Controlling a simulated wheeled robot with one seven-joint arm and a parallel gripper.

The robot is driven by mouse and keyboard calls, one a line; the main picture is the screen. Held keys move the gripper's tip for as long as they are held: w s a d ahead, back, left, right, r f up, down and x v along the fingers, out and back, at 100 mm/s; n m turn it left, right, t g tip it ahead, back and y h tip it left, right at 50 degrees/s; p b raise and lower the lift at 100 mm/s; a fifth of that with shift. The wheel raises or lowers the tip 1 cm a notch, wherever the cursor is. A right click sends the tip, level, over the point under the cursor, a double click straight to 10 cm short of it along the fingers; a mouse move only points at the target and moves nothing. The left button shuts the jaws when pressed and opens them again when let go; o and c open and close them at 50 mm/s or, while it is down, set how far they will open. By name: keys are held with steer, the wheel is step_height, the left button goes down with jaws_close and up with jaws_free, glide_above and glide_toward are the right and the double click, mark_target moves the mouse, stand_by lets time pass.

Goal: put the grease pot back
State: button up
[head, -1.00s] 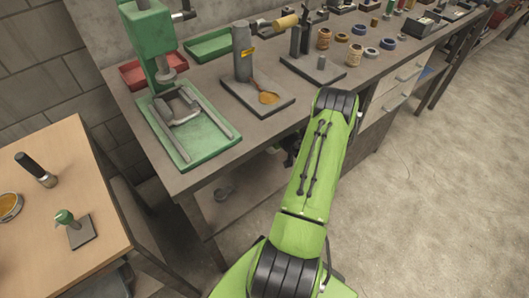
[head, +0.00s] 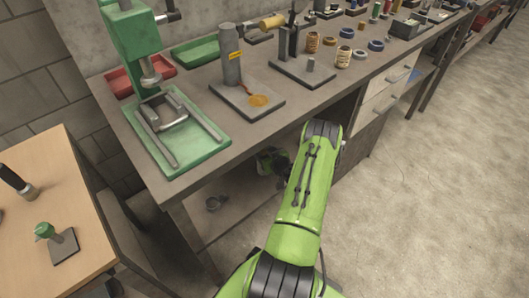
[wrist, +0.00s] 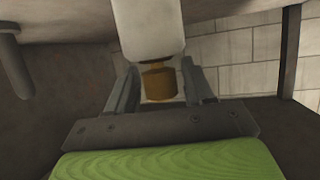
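My gripper (wrist: 161,66) reaches under the workbench; in the wrist view its two dark fingers stand apart. A brass-coloured round piece (wrist: 160,84) shows between them, below a wider white cylinder (wrist: 148,28). I cannot tell whether the fingers touch the brass piece or whether it belongs to a grease pot. In the head view the gripper end (head: 272,161) is small and shaded beneath the bench top. No grease pot can be surely picked out there. An amber patch (head: 258,101) lies on a dark plate (head: 236,99) beside a grey cylinder (head: 231,60).
The workbench (head: 240,132) carries a green press (head: 135,40), a green tray and several small jars. A wooden table (head: 80,215) stands at left. Open floor (head: 430,190) lies at right.

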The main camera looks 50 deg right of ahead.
steer(key=shift+o, duration=0.7)
steer(key=shift+s+r, duration=0.25)
steer(key=p+v, duration=0.3)
steer(key=v, duration=0.8)
steer(key=shift+s+a+p, duration=0.15)
steer(key=shift+s+p, duration=0.05)
steer(key=shift+p, duration=0.1)
steer(key=shift+r, duration=0.1)
